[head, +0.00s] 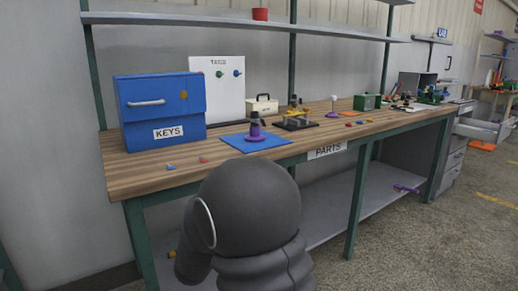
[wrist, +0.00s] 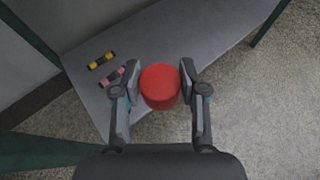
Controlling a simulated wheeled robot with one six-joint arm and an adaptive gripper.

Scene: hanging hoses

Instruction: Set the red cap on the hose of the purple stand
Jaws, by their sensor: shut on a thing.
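The red cap (wrist: 160,86) is round and sits between the two fingers of my gripper (wrist: 159,88), which is shut on it. In the wrist view it is held in the air above the grey lower shelf and the floor. In the head view my dark arm hides the gripper and the cap. A purple stand (head: 255,140) with a round base and a dark upper part stands upright on a blue mat (head: 234,138) on the workbench. No hanging hose can be made out on it at this size.
A red container (head: 260,14) is on the upper shelf. Yellow (wrist: 101,60) and pink (wrist: 112,77) items lie on the lower shelf.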

